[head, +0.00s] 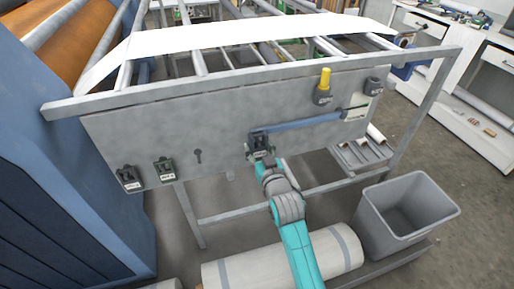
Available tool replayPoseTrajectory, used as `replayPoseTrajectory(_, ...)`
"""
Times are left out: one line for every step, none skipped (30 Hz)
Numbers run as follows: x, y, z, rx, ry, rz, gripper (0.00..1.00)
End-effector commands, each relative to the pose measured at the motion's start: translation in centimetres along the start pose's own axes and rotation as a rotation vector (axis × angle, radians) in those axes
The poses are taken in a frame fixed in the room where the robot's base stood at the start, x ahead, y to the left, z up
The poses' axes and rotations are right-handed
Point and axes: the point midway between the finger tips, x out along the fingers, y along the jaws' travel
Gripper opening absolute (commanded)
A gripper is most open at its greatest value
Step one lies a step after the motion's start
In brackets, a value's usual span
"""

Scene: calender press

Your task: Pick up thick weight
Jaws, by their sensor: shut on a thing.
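My gripper (263,155) is at the middle of the grey metal panel (225,115), at the left end of a blue lever bar (300,124). It is shut on a small dark block with a pale label (259,142), which is partly hidden by the fingers. I cannot tell whether this block is the thick weight or whether it touches the bar. Two similar dark labelled blocks, one at the far left (129,179) and one beside it (164,170), sit low on the panel. Their labels are too small to read.
A dark keyhole-shaped mark (198,157) is on the panel. A yellow-topped part (324,84) and a dark holder (373,86) are at its upper right. A blue machine (60,160) fills the left.

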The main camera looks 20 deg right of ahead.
Motion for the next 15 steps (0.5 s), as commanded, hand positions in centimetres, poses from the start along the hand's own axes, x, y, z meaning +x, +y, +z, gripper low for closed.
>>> replayPoseTrajectory(-1.0, 0.0, 0.0, 0.000, 0.002, 0.000, 0.00)
replayPoseTrajectory(-1.6, 0.0, -0.1, 0.000, 0.002, 0.000, 0.00)
replayPoseTrajectory(-2.5, 0.0, 0.0, 0.000, 0.002, 0.000, 0.00)
replayPoseTrajectory(-3.1, 0.0, 0.0, 0.000, 0.002, 0.000, 0.00)
replayPoseTrajectory(-3.8, 0.0, 0.0, 0.000, 0.002, 0.000, 0.00)
replayPoseTrajectory(-4.8, 0.0, -0.1, 0.000, 0.002, 0.000, 0.00)
replayPoseTrajectory(-5.5, 0.0, 0.0, 0.000, 0.001, 0.000, 0.00)
replayPoseTrajectory(-6.3, 0.0, 0.0, 0.000, 0.002, 0.000, 0.00)
replayPoseTrajectory(-7.2, 0.0, -0.1, 0.000, 0.002, 0.000, 0.00)
replayPoseTrajectory(-8.0, 0.0, 0.0, 0.000, 0.001, 0.000, 0.00)
replayPoseTrajectory(-8.6, 0.0, 0.0, 0.000, 0.002, 0.000, 0.00)
replayPoseTrajectory(-9.5, 0.0, 0.0, 0.000, 0.001, 0.000, 0.00)
replayPoseTrajectory(-10.2, 0.0, -0.1, 0.000, 0.002, 0.000, 0.00)
replayPoseTrajectory(-10.8, 0.0, 0.0, 0.000, 0.001, 0.000, 0.00)
replayPoseTrajectory(-11.6, 0.0, -0.1, 0.000, 0.002, 0.000, 0.00)
